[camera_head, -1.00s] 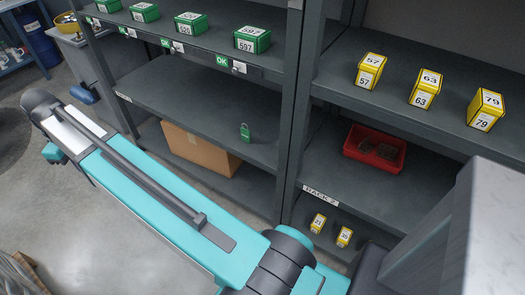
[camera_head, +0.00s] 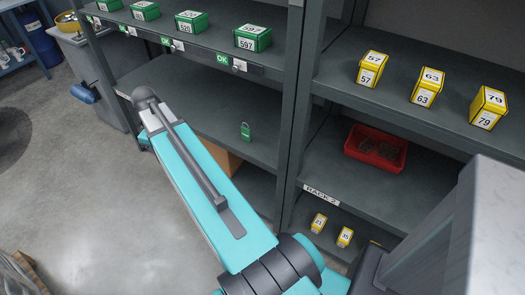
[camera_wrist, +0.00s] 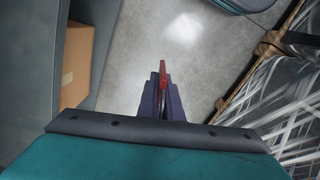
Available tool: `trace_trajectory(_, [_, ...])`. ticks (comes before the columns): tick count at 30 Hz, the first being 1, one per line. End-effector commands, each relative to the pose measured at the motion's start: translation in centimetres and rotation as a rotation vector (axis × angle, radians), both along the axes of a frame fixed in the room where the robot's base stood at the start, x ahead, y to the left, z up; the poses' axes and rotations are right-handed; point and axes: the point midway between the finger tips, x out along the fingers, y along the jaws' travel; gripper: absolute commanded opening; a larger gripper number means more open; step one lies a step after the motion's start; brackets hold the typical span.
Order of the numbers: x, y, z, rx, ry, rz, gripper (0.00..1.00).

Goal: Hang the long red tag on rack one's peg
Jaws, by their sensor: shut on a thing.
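In the wrist view my gripper (camera_wrist: 161,98) is shut on a thin red tag (camera_wrist: 163,72), seen almost edge-on and standing out beyond the fingertips. Its full length cannot be judged from this angle. In the head view the gripper and red tag cannot be made out. The left rack (camera_head: 220,123) has several green OK labels along its upper shelf edge, with small peg-like fittings (camera_head: 239,66) beside them. No rack-one label is readable, and which fitting is its peg cannot be told.
Green boxes (camera_head: 252,38) line the left rack's upper shelf; a green tag-like item (camera_head: 245,132) is below. The right rack, labelled RACK 2 (camera_head: 321,196), holds yellow boxes (camera_head: 426,88) and a red bin (camera_head: 375,148). A cardboard box (camera_wrist: 77,62) and wrapped load (camera_wrist: 290,90) flank the gripper.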

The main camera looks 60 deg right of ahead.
Motion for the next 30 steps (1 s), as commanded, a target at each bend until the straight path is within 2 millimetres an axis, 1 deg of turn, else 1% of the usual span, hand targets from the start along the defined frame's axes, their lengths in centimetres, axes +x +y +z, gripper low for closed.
trace_trajectory(1, [-1.0,-1.4,-0.9,0.001,0.002,-0.020,0.00])
trace_trajectory(6, [-3.9,-5.5,-3.3,0.001,0.002,-0.071,0.00])
trace_trajectory(11, [-6.8,-9.0,-5.5,0.001,0.002,-0.119,0.00])
trace_trajectory(18, [-11.8,-13.7,-8.7,0.001,0.002,-0.191,0.00])
trace_trajectory(24, [-15.9,-16.7,-10.9,0.002,0.002,-0.244,0.00])
trace_trajectory(27, [-17.3,-17.7,-11.7,0.001,0.001,-0.262,0.00])
trace_trajectory(30, [-18.2,-18.2,-12.1,0.001,0.001,-0.273,0.00])
